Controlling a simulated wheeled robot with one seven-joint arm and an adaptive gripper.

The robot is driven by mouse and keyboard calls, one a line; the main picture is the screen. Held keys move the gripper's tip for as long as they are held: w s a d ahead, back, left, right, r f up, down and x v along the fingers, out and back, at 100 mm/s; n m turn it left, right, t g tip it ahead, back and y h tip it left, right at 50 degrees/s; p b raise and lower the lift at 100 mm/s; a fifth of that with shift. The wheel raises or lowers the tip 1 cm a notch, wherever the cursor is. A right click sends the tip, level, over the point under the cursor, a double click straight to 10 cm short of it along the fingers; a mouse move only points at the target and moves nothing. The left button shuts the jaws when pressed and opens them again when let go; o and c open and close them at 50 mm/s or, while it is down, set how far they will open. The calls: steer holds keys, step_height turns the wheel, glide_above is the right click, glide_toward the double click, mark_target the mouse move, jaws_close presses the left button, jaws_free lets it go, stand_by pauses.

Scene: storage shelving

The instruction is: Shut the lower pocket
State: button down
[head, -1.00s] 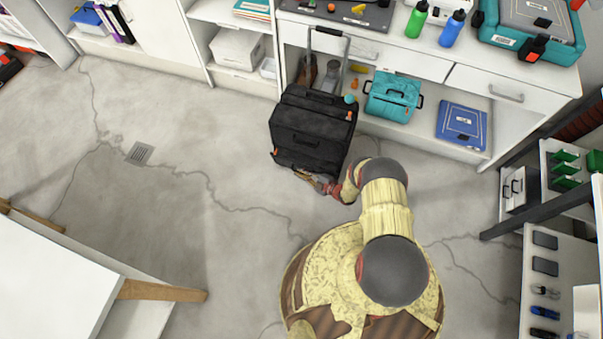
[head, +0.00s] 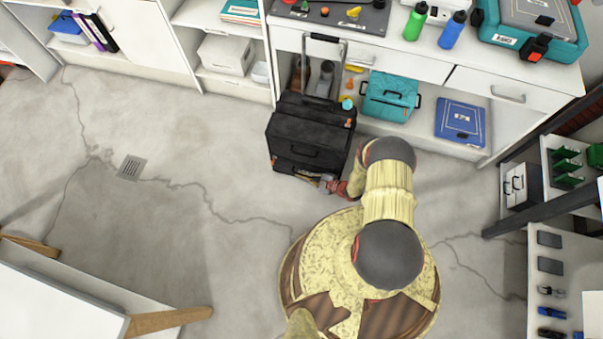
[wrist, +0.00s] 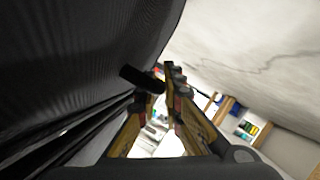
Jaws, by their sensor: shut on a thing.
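A black suitcase (head: 310,130) stands upright on the floor against the storage unit, its pull handle (head: 323,38) raised. Its lower pocket (head: 290,166) is low on the front face, with small orange marks along its edge. How far the pocket is open cannot be told. My gripper (head: 326,184) is at the right part of that pocket, close to the suitcase's lower front. In the wrist view my gripper (wrist: 168,84) has its fingertips together at a small black pull tab (wrist: 142,79), beside the dark fabric (wrist: 70,60). The tab's inner end is hidden by the fingers.
A teal bag (head: 390,96) and a blue case (head: 461,124) sit on the low shelf right of the suitcase. A white table (head: 60,305) is at lower left. The floor left of the suitcase is clear, with a drain (head: 130,167).

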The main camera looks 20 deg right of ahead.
steer(key=c, duration=2.2)
jaws_free()
steer(key=shift+w+d, duration=0.1)
steer(key=shift+w, duration=0.05)
steer(key=shift+r, duration=0.1)
steer(key=v, duration=1.2)
